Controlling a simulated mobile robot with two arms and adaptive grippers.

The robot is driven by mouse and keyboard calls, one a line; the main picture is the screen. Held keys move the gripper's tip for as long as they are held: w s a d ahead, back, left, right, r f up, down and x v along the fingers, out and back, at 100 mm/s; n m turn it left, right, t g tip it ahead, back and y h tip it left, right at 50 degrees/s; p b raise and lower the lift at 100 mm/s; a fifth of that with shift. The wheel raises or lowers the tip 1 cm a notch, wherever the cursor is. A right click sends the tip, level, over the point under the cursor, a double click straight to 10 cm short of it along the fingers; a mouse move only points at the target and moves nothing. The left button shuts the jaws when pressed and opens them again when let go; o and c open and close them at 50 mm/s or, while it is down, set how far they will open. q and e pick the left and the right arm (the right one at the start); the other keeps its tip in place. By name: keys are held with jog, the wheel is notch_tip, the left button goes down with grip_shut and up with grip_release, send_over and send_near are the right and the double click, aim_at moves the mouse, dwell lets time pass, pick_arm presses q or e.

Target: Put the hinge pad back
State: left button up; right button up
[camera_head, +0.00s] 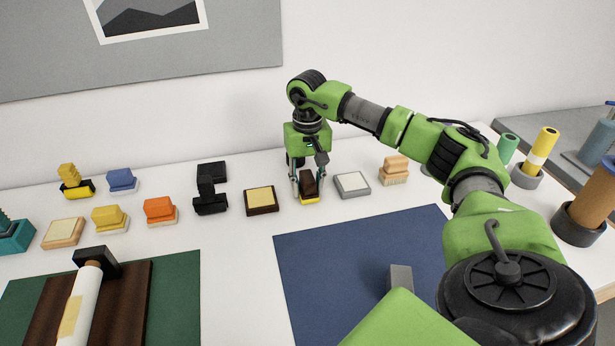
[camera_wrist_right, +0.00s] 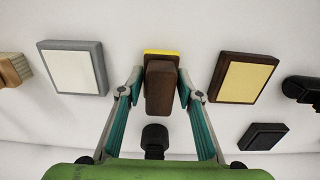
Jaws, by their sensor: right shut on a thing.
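My right gripper (camera_head: 308,188) points down at the white table, its two fingers shut on the sides of a dark brown block with a yellow base (camera_head: 309,199). In the right wrist view the block (camera_wrist_right: 160,90) sits between the fingertips, its yellow edge showing beyond. The block is at or very near the table top; I cannot tell whether it touches. I cannot tell by looks whether this block is the hinge pad. A brown-framed cream pad (camera_head: 261,200) lies left of it and a grey-framed white pad (camera_head: 352,184) right of it. My left gripper is out of view.
An orange brush-like block (camera_head: 395,170) stands further right. Several coloured blocks, including an orange one (camera_head: 160,210) and a blue one (camera_head: 121,180), stand to the left. A navy mat (camera_head: 330,262) lies in front, and a green mat (camera_head: 178,300) at front left.

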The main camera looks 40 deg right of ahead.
jog(key=shift+f, duration=0.15)
jog(key=o, duration=1.4)
jog(key=shift+o, duration=0.2)
jog(key=shift+r+p, duration=3.05)
jog(key=shift+r, duration=1)
